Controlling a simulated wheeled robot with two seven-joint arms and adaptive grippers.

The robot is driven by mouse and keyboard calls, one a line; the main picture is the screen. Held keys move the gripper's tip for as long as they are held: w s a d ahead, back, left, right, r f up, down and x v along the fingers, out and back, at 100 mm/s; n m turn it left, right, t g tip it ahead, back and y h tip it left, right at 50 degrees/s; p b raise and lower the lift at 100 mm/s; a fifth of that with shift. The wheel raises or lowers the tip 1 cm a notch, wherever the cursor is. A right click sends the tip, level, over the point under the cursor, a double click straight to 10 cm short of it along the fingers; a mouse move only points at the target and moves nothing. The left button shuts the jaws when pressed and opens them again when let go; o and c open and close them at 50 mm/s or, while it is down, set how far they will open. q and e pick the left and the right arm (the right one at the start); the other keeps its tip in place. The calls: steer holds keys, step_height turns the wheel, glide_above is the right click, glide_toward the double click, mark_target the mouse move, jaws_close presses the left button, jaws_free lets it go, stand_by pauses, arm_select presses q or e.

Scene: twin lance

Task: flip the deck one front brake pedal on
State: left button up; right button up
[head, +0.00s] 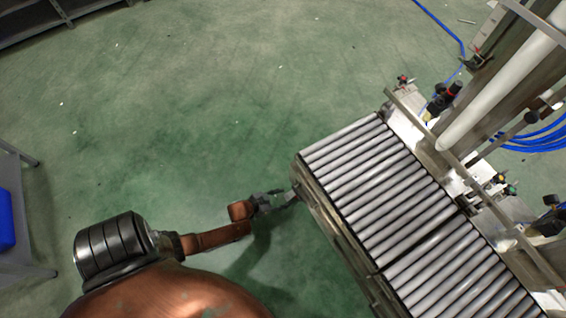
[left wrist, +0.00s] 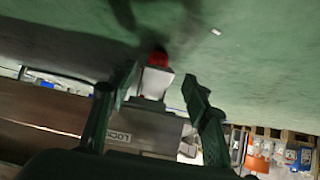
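The brake pedal shows in the left wrist view as a small pale grey lever (left wrist: 152,83) with a red part (left wrist: 158,57) at its far end. It stands out from a grey metal side panel (left wrist: 60,108) that bears a label reading "LOCK", partly hidden. My left gripper (head: 287,198) reaches the left edge of the roller deck (head: 310,188) in the head view. Its two dark fingers are apart in the left wrist view, with the pedal seen between them; I cannot tell whether they touch it. In the head view the pedal cannot be made out. My right gripper is not in view.
White rollers (head: 385,180) cover the deck. A metal frame with a long white roller (head: 500,85) and blue hoses (head: 535,138) stands at the right. Green floor (head: 200,110) lies clear to the left. A blue bin (head: 6,220) is at the far left edge.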

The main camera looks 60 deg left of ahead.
arm_select(q)
steer(key=v, duration=1.2)
stand_by(0.3)
steer(key=s+d+r+g+h, duration=0.1)
steer(key=s+d+r, duration=0.3)
steer(key=s+d, duration=0.6)
steer(key=s+d+r+g+h, duration=0.1)
steer(key=s+d+r, duration=0.45)
steer(key=s, duration=0.75)
steer(key=s+a+g+y+p, duration=0.1)
steer(key=s+a+g+p, duration=0.3)
steer(key=s+p, duration=0.9)
steer(key=s+a+g+y+p, duration=0.2)
steer(key=s+a+g+p, duration=0.2)
steer(key=s+p, duration=0.9)
steer(key=a+p, duration=0.2)
steer(key=p, duration=0.7)
steer(key=shift+s+a+m, duration=0.3)
steer(key=shift+s, duration=0.1)
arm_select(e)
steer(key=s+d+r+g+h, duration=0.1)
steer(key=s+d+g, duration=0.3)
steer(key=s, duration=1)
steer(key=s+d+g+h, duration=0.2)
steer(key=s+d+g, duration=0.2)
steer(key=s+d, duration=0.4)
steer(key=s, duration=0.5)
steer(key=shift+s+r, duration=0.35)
